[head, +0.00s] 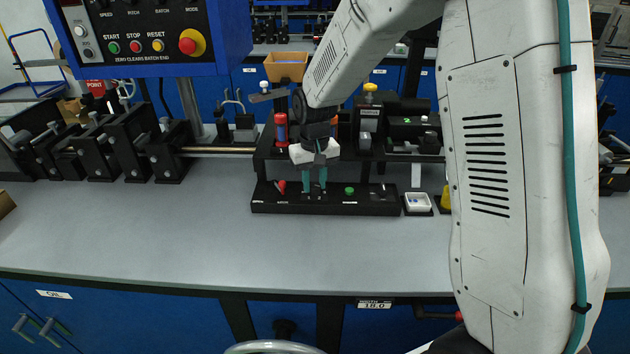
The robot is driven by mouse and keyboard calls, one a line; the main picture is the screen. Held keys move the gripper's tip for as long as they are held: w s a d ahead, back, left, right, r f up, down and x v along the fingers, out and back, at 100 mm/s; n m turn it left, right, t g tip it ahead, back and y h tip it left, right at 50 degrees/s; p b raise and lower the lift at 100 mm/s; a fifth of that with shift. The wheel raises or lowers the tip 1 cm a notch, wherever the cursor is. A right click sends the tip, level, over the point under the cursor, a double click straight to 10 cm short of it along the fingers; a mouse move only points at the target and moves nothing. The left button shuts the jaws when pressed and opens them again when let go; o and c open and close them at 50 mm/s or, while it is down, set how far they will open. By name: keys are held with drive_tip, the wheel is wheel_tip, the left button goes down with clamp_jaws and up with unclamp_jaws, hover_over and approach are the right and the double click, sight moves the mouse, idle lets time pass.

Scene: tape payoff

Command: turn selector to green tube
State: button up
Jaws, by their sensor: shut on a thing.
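A low black panel (376,206) lies on the grey bench in the head view, with small white labels along its front. My gripper (314,191) points down over it, its teal fingers shut on a small dark part standing on the panel. This part is mostly hidden by the fingers; it appears to be the selector, and its pointing direction cannot be made out. A red cylinder (281,128) stands behind; I cannot make out a green tube.
A small white tray (418,203) sits right of the panel. Black machine blocks (150,150) and a rod stand at the left. A blue control box (150,40) hangs at upper left. The bench front (150,230) is clear. My arm covers the right side.

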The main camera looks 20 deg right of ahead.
sight(315, 185)
drive_tip(key=m, duration=0.3)
drive_tip(key=shift+m, duration=2.1)
drive_tip(key=o, duration=1)
drive_tip(key=shift+c, duration=0.2)
wheel_tip(315, 185, up, 8)
drive_tip(key=shift+f, duration=0.1)
